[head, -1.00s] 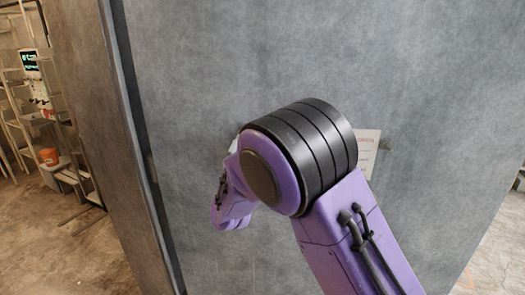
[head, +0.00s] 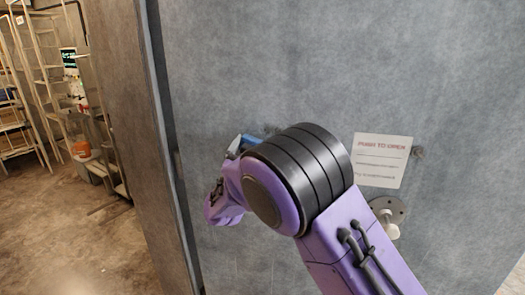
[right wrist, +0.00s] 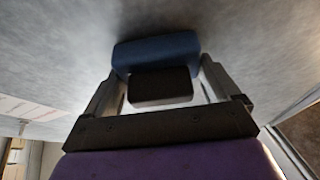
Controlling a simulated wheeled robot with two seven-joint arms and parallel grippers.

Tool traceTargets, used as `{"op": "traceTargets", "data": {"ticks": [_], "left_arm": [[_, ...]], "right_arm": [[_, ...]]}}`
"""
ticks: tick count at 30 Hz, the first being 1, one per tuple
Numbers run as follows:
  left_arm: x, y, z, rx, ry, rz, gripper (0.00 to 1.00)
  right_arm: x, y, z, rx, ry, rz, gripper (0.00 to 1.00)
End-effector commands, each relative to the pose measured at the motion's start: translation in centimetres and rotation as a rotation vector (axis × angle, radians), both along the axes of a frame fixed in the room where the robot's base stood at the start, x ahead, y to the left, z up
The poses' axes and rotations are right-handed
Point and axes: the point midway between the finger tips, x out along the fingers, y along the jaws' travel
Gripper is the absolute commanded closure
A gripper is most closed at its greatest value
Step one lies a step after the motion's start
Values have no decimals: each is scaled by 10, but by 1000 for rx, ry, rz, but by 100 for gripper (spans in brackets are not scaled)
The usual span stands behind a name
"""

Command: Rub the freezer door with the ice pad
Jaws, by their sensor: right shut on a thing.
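The freezer door (head: 300,70) is a large grey, mottled panel filling most of the head view. My right arm reaches in front of it. My right gripper (right wrist: 160,82) is shut on the ice pad (right wrist: 155,50), a blue block with a dark grip part between the fingers. In the right wrist view the pad's far side is at the grey surface; I cannot tell whether it touches. In the head view a small blue part of the pad (head: 246,142) shows behind my wrist, and the fingers are mostly hidden. My left gripper is not in view.
A white "push to open" sign (head: 382,160) and a round metal push knob (head: 388,218) are on the door, right of my arm. The door's dark vertical edge (head: 172,150) is at left. Beyond it stand metal shelves (head: 30,70) and an orange bucket (head: 81,149) over bare floor.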

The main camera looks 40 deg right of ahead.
Motion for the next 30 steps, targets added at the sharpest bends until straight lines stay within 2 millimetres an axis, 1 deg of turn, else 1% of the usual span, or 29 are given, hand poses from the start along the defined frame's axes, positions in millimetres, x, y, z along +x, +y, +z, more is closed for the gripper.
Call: {"op": "traceTargets", "data": {"ticks": [4, 10, 13, 21, 28, 30], "left_arm": [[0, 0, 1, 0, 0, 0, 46], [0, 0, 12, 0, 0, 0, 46], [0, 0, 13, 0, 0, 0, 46], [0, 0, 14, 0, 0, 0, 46], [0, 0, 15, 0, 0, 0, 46], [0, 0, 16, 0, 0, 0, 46]], "right_arm": [[3, 3, 1, 1, -1, -1, 35], [4, 1, 17, 1, -2, 0, 35], [3, -1, 19, 1, -2, -2, 35], [-18, -18, 18, 0, -2, -4, 35], [-25, -24, 17, 1, -1, -3, 35], [-30, -28, 17, 1, 0, -4, 35]]}}
